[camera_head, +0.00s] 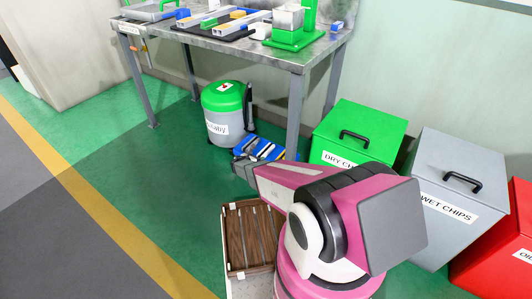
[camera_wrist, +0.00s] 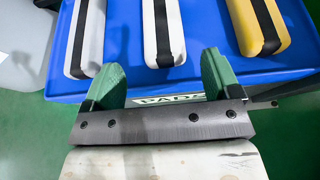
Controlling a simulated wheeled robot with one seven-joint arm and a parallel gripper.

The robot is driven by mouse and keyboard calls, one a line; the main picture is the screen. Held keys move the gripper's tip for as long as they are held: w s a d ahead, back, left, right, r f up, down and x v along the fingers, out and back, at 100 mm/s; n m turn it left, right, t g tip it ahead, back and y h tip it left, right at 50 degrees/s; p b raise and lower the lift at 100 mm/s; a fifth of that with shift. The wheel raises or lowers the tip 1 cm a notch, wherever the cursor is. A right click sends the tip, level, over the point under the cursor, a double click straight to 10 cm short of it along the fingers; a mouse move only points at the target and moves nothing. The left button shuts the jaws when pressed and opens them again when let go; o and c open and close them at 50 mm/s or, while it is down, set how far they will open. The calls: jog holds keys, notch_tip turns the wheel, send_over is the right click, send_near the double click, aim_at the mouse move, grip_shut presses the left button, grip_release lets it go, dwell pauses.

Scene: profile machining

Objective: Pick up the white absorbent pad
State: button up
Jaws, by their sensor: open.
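The blue pad holder (camera_wrist: 125,60), with a partly hidden label starting "PAD", lies just past my gripper in the wrist view. In the head view, the blue holder (camera_head: 270,148) is on the floor, partly hidden by my arm.
A green-lidded bin (camera_head: 222,100) stands behind the holder, under the metal workbench (camera_head: 225,42). A bench leg (camera_head: 295,110) is close on the right. The green (camera_head: 362,130), grey (camera_head: 460,165) and red (camera_head: 505,245) chip bins stand further right. The floor to the left is clear.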

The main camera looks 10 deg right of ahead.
aim_at(261, 155)
jog(key=shift+x, duration=2.9)
jog(key=shift+s+d+r, duration=0.1)
jog(key=shift+d, duration=0.05)
jog(key=c, duration=1)
